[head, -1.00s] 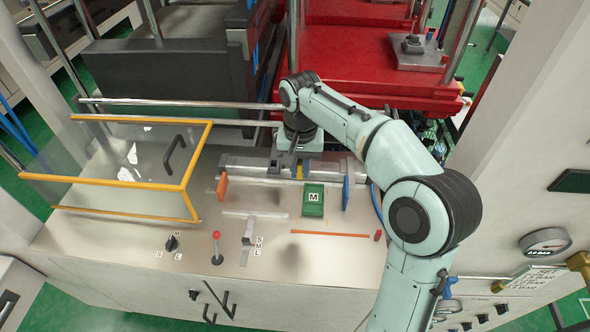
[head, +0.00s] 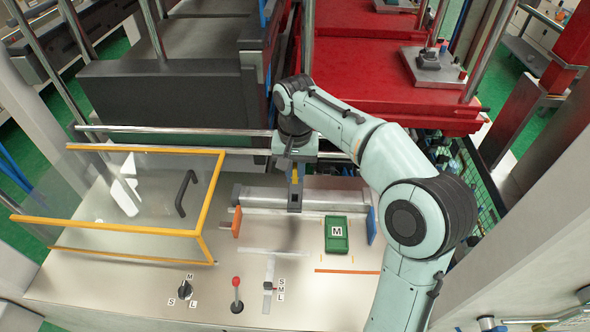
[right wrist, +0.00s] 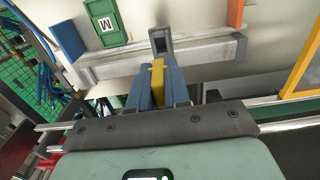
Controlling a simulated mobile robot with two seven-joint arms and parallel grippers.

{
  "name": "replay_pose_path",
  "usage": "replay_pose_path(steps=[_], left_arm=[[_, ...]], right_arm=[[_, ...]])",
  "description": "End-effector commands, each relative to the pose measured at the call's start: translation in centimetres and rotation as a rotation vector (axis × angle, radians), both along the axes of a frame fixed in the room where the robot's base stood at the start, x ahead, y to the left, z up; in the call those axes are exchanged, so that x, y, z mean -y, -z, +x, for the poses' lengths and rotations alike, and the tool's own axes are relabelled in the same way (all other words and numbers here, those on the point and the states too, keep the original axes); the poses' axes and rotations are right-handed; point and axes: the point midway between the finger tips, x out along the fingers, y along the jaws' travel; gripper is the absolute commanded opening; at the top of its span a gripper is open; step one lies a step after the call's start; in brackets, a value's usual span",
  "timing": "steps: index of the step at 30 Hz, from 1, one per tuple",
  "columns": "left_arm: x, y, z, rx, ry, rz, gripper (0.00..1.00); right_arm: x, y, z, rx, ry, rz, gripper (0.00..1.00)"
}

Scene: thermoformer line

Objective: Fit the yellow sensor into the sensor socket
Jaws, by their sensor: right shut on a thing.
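My right gripper (head: 297,172) is shut on the yellow sensor (head: 299,183). In the right wrist view the two blue fingers (right wrist: 158,88) hold the yellow sensor (right wrist: 158,76) between them. The sensor socket looks like a dark grey bracket (head: 294,203) on the metal bar; it also shows in the right wrist view (right wrist: 161,36), with a dark opening. The sensor's end lines up closely with the bracket from the far side. I cannot tell whether they touch. My left gripper is not in view.
The metal bar (head: 338,197) runs between an orange block (head: 237,222) and a blue plate (head: 371,225). A green block marked M (head: 336,240) lies in front of it. An orange-framed clear guard (head: 130,230) stands at left. A red-tipped lever (head: 236,290) is nearer.

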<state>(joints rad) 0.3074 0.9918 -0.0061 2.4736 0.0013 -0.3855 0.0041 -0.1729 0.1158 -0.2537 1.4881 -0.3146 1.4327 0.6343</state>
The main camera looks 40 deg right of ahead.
Motion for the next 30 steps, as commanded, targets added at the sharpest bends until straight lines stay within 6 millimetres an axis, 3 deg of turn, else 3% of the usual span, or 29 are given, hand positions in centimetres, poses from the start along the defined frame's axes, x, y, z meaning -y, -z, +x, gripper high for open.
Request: replay_pose_path(steps=[5,21,30], left_arm=[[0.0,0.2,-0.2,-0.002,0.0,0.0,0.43],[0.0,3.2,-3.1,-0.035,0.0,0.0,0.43],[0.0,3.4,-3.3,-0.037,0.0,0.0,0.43]], right_arm=[[0.0,0.5,-0.1,-0.001,0.0,0.0,0.0],[0.0,5.3,-0.1,-0.002,0.0,0.001,0.0],[0.0,5.8,0.0,0.001,0.0,0.0,0.0]])
